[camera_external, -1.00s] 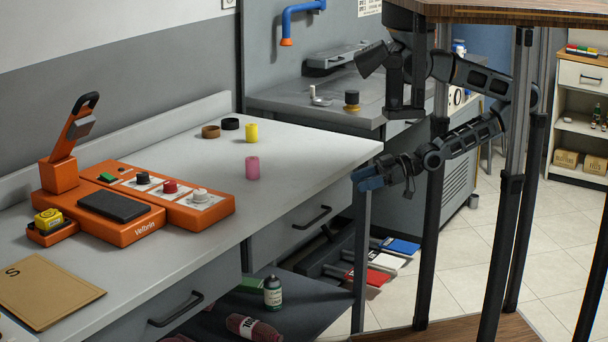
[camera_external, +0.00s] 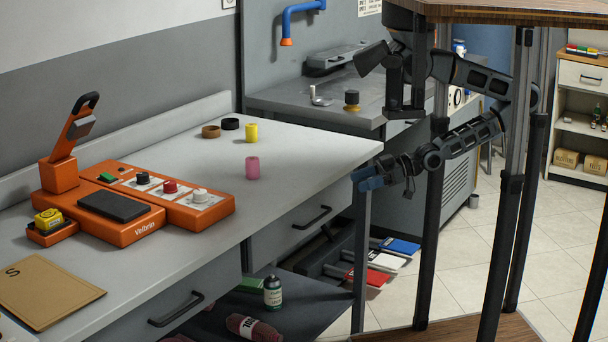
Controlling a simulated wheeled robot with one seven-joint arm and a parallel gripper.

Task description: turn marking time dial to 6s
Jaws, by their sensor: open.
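The orange marking machine (camera_external: 128,231) stands on the grey bench at the left. Its sloped panel carries a black dial (camera_external: 143,178), a red dial (camera_external: 170,187) and a white dial (camera_external: 200,195), plus a green switch (camera_external: 107,177). The labels and settings are too small to read, so I cannot tell which dial is the marking time dial. A raised lever (camera_external: 72,130) rises at the machine's left. My gripper (camera_external: 368,180) is open and empty beyond the bench's right edge, well apart from the machine.
On the bench are a pink cylinder (camera_external: 252,168), a yellow cylinder (camera_external: 251,133), a brown ring (camera_external: 211,132) and a black ring (camera_external: 230,123). The bench top (camera_external: 310,150) between machine and gripper is mostly clear.

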